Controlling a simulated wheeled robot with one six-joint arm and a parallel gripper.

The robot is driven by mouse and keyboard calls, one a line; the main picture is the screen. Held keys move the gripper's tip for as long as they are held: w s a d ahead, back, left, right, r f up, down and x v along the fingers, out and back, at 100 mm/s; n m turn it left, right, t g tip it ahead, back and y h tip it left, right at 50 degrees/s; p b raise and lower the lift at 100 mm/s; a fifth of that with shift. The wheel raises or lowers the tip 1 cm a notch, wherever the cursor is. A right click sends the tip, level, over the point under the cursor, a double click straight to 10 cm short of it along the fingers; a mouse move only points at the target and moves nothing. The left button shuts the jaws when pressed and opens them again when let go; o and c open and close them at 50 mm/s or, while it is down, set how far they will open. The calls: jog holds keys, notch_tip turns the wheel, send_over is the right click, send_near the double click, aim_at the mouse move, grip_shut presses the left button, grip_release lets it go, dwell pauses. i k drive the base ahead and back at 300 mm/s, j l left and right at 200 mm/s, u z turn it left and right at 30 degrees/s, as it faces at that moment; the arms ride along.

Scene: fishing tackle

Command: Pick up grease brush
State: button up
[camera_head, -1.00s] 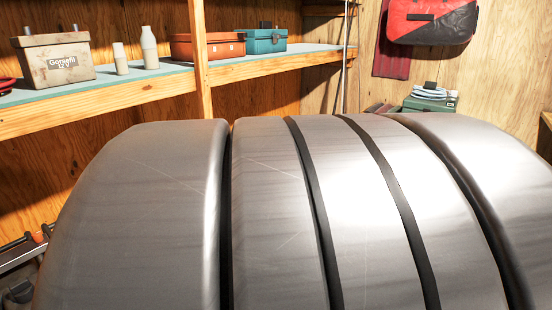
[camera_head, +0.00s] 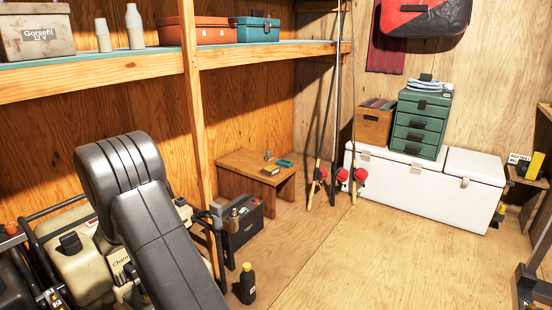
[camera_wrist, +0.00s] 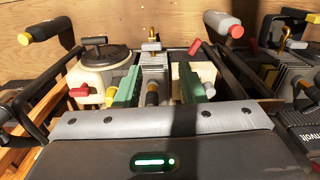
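I cannot make out the grease brush in either view. My gripper (camera_wrist: 159,82) shows in the wrist view with its two green fingers apart. It is open, with no object clearly held between the fingers. Beyond and between the fingers is a grey ribbed machine part (camera_wrist: 155,68), with a pale tank with a dark round lid (camera_wrist: 106,55) on the left. I cannot tell whether the fingers touch any of these. In the head view my arm covers the lower left, and my gripper is hidden.
A beige can (camera_head: 80,262) and dark frames stand at lower left. A low wooden bench (camera_head: 232,163) holds small boxes. A black box (camera_head: 242,226) and a yellow-capped bottle (camera_head: 247,284) stand on the floor. A white cooler (camera_head: 405,182) lines the back. The middle floor is clear.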

aim_at(268, 157)
jog(key=i+l+z, duration=0.35)
jog(key=i+z, duration=0.3)
jog(key=i, duration=0.15)
jog(key=i+l+z, duration=0.1)
jog(key=i+z, duration=0.25)
jog(key=i+j+u, duration=0.1)
jog(key=i+u, duration=0.35)
jog(key=i, duration=0.4)
jog(key=i+l+u, duration=0.25)
jog(key=i+u, duration=0.2)
jog(key=i, duration=0.4)
jog(key=i+j, duration=0.15)
jog(key=i, duration=0.35)
jog(key=i+j+z, duration=0.1)
jog(key=i, duration=0.4)
jog(key=i+j, duration=0.3)
jog(key=i, duration=0.2)
jog(key=z, duration=0.05)
